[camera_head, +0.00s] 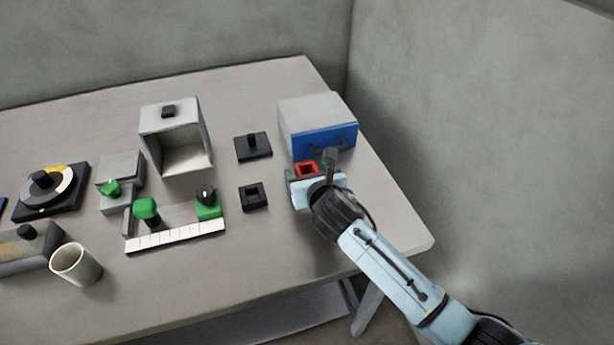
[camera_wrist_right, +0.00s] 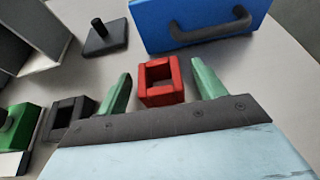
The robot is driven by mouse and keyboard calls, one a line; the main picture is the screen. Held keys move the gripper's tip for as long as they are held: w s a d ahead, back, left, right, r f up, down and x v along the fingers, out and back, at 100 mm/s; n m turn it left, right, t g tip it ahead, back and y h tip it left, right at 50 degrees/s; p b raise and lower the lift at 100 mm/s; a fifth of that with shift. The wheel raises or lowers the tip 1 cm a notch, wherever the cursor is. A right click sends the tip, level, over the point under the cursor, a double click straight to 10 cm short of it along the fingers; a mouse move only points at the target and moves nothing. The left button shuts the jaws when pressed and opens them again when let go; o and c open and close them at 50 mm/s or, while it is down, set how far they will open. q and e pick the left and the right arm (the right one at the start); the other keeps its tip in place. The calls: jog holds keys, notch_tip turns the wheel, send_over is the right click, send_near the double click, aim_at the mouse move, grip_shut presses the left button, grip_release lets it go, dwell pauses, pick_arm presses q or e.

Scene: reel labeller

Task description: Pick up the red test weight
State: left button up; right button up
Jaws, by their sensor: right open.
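The red test weight, a hollow square red block (camera_head: 306,164), sits on the table in front of the blue-fronted box in the head view. In the right wrist view the red block (camera_wrist_right: 162,98) stands between the two green fingers. My right gripper (camera_wrist_right: 161,72) is open, with one finger on each side of the block and a visible gap on both sides. In the head view my right gripper (camera_head: 305,171) partly covers the block's near side. My left gripper is not in view.
A grey box with a blue front and handle (camera_head: 325,143) stands just behind the block. A black hollow square block (camera_head: 253,204) and a black knobbed plate (camera_head: 252,154) lie to the left. Bare table (camera_head: 385,215) lies to the right.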

jog(key=shift+w, duration=0.15)
jog(key=c, duration=1.3)
